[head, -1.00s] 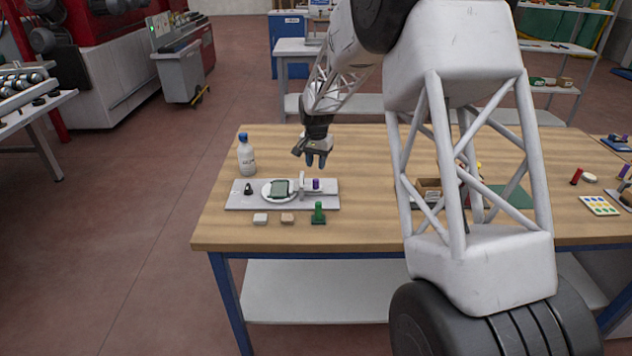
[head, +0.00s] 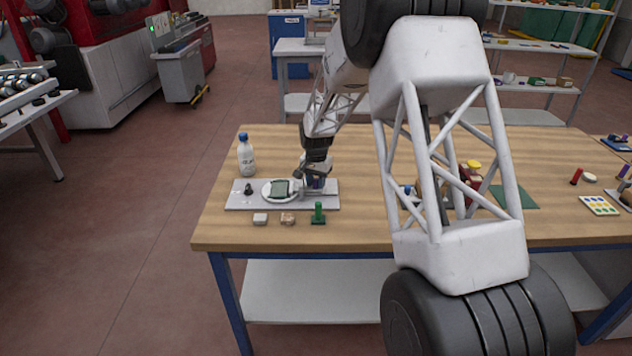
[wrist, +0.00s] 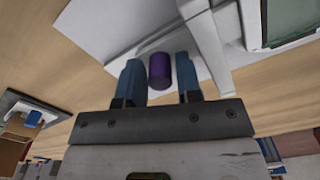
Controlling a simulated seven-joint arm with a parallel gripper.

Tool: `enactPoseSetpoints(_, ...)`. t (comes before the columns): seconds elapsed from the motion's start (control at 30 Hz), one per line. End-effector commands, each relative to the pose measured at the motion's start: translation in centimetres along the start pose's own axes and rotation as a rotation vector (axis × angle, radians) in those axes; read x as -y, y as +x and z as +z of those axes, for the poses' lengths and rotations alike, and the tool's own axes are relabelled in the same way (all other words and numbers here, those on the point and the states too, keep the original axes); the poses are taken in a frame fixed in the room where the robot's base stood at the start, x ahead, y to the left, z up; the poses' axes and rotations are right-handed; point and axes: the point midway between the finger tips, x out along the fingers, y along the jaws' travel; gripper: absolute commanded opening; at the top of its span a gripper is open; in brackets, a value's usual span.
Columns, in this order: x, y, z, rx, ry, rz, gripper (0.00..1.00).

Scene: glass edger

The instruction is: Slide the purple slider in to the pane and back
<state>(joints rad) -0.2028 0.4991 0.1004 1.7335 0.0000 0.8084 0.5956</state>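The purple slider (wrist: 160,70) is a short upright-looking cylinder. In the wrist view it lies between the two blue fingers of my gripper (wrist: 160,80), with a small gap on each side. In the head view my gripper (head: 316,178) is low over the right end of the grey base plate (head: 245,204), and the slider is mostly hidden there. The pane (head: 281,187) is dark green and sits on a round white disc (head: 267,195), left of my gripper. A light bracket (wrist: 205,40) stands between slider and pane.
A white bottle (head: 246,160) stands behind the plate. In front of it are a white block (head: 260,219), a tan block (head: 288,219) and a green knobbed piece (head: 318,213).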

Motion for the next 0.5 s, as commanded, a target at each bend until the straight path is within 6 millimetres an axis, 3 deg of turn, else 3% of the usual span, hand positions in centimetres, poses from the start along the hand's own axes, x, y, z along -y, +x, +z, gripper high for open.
enactPoseSetpoints(0.17, 0.0, -0.02, 0.0, 0.0, 0.0, 0.0, 0.32)
enactPoseSetpoints(0.4, -0.01, -0.03, 0.01, 0.0, 0.0, 0.0, 0.0)
enactPoseSetpoints(0.5, -0.01, -0.04, 0.01, 0.0, 0.0, 0.0, 0.0)
